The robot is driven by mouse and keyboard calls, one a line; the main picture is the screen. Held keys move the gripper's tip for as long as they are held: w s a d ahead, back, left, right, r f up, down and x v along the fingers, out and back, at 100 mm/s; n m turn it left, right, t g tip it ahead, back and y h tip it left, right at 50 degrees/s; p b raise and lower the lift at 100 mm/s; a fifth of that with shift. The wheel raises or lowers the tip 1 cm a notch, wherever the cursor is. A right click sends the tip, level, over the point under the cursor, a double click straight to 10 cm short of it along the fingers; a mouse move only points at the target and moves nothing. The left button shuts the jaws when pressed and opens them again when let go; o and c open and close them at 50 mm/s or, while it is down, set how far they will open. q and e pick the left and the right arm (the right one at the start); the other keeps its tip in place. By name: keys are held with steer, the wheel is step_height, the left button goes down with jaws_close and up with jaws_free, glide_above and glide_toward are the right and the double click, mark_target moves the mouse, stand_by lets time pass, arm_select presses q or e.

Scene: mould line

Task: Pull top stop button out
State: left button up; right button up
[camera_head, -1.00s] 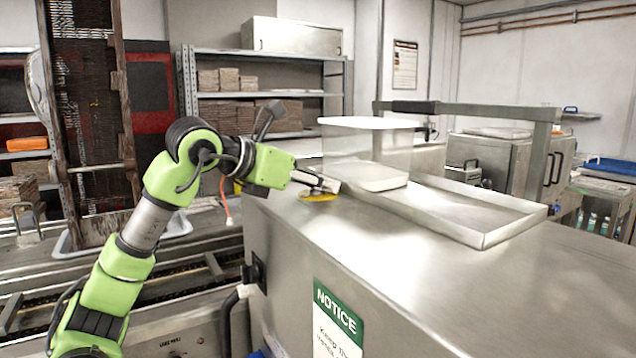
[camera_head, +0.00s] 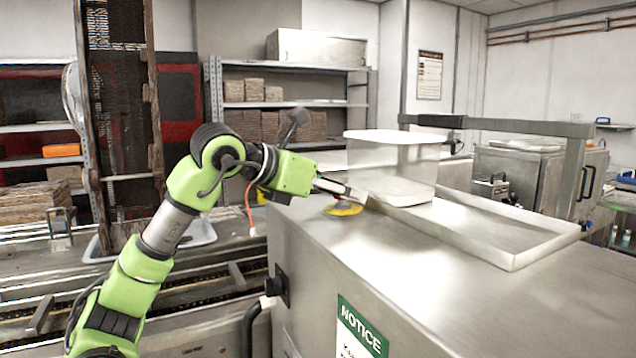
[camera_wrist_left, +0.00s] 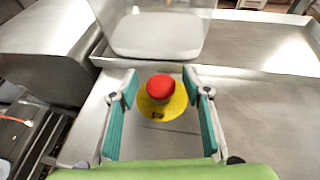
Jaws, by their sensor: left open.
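The top stop button is a red mushroom head (camera_wrist_left: 160,88) on a round yellow plate (camera_wrist_left: 163,108), on top of the steel cabinet. In the head view the yellow plate (camera_head: 343,209) shows at the cabinet's far left corner, and the red head is hidden behind the gripper. My left gripper (camera_head: 358,195) is over the plate. In the left wrist view, the left gripper's teal-padded fingers (camera_wrist_left: 160,92) are open, one on each side of the red head, with gaps on both sides. My right gripper is in neither view.
A clear plastic bin (camera_head: 392,165) stands just beyond the button. A shallow steel tray (camera_head: 500,232) lies to its right, under a grey frame (camera_head: 497,125). The cabinet top (camera_head: 440,270) is bare in front. A conveyor (camera_head: 190,290) runs to the left.

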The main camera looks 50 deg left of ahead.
arm_select(q)
steer(key=v, duration=1.1)
steer(key=shift+s+r, duration=0.1)
steer(key=shift+s, duration=0.1)
